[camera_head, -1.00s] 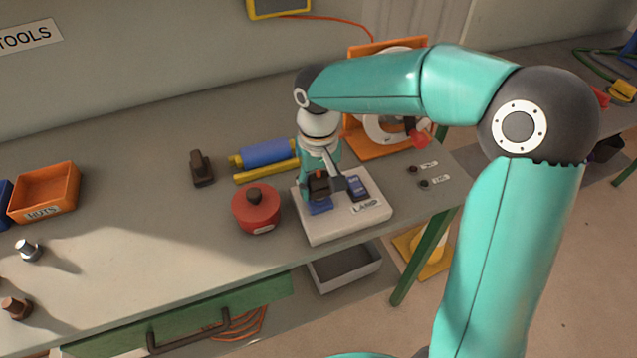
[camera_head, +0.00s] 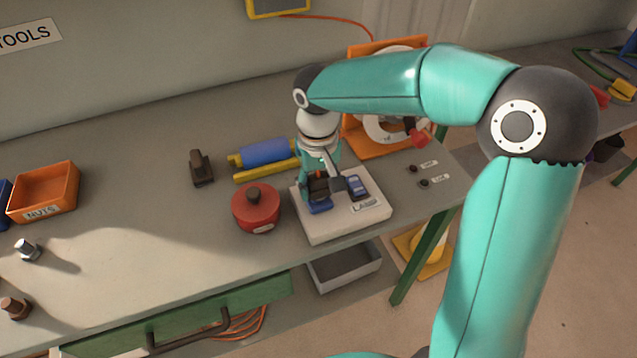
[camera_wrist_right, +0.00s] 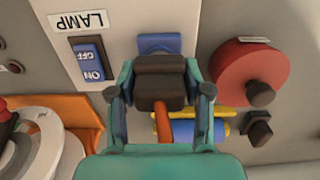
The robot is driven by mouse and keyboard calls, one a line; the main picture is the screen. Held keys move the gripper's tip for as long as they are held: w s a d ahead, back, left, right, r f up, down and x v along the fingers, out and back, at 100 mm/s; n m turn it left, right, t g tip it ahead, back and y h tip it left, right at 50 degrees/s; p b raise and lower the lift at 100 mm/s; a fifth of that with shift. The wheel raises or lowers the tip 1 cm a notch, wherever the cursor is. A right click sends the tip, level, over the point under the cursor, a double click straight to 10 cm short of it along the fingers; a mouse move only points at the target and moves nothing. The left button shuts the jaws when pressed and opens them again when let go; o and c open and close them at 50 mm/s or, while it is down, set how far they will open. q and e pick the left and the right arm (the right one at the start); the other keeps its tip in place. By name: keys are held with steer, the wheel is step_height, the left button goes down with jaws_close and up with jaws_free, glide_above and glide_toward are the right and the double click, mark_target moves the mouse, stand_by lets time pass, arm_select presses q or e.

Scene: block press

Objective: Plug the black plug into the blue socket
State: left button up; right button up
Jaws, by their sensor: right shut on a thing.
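My right gripper (camera_head: 323,191) is shut on the black plug (camera_wrist_right: 160,82), which looks dark brown and has an orange cord. The plug also shows between the fingers in the head view (camera_head: 318,186). The blue socket (camera_head: 320,207) is on the white LAMP box (camera_head: 345,225), right at the plug. In the right wrist view the socket's far part (camera_wrist_right: 159,43) shows past the plug, and the rest is hidden. I cannot tell whether the plug is seated in it or just above it. My left gripper is not in view.
A blue ON/OFF switch (camera_head: 357,187) sits beside the socket on the box. A red round pot (camera_head: 256,210) stands close to the left. Behind are a blue roller (camera_head: 265,152) and an orange stand (camera_head: 382,148). The table's left middle is clear.

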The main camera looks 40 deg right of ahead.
steer(key=shift+f+b, duration=0.3)
steer(key=shift+f, duration=0.1)
steer(key=o, duration=1.1)
steer(key=shift+o, duration=0.2)
step_height(320, 180, up, 12)
steer(key=shift+f, duration=0.1)
